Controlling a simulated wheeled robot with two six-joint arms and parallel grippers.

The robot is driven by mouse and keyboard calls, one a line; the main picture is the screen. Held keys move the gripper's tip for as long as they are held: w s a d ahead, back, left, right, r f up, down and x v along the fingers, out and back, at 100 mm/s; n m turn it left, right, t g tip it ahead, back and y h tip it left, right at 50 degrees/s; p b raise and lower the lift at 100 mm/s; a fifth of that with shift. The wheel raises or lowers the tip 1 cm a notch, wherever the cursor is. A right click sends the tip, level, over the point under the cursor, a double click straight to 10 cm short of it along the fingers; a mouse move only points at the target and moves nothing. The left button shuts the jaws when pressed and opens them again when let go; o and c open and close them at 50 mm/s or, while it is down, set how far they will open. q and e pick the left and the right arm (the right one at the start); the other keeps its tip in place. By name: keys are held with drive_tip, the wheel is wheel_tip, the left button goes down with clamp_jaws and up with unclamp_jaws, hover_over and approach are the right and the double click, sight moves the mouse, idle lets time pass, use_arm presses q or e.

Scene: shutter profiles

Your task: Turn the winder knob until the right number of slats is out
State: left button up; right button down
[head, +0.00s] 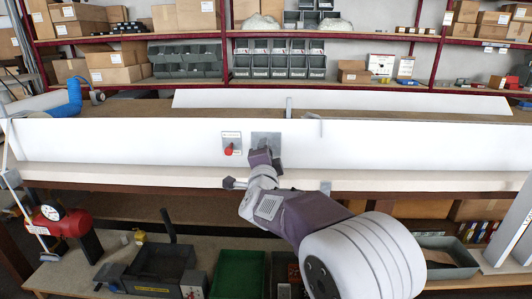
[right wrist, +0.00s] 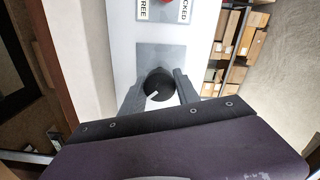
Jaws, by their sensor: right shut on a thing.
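The winder knob (right wrist: 159,80) is round and black with a white mark on its near side, in front of a grey plate (right wrist: 163,54). My right gripper (right wrist: 159,88) is shut on the knob, one finger on each side. In the head view my right gripper (head: 262,160) covers the knob, in front of the grey plate (head: 266,138) on the long white panel (head: 110,138). A red lever or knob (head: 229,151) sits left of it; the right wrist view shows FREE and LOCKED labels. I cannot make out separate slats. My left gripper is not in view.
A long white strip (head: 380,101) runs behind the panel. A pale ledge (head: 120,176) runs below it. Shelves with grey bins (head: 278,65) and cartons stand behind. Below are a red tank with a gauge (head: 70,222) and a green crate (head: 240,272).

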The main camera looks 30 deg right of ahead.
drive_tip(key=c, duration=0.9)
unclamp_jaws()
drive_tip(key=shift+f, duration=0.1)
drive_tip(key=p+v, duration=0.2)
drive_tip(key=v, duration=0.7)
drive_tip(key=shift+s, duration=0.1)
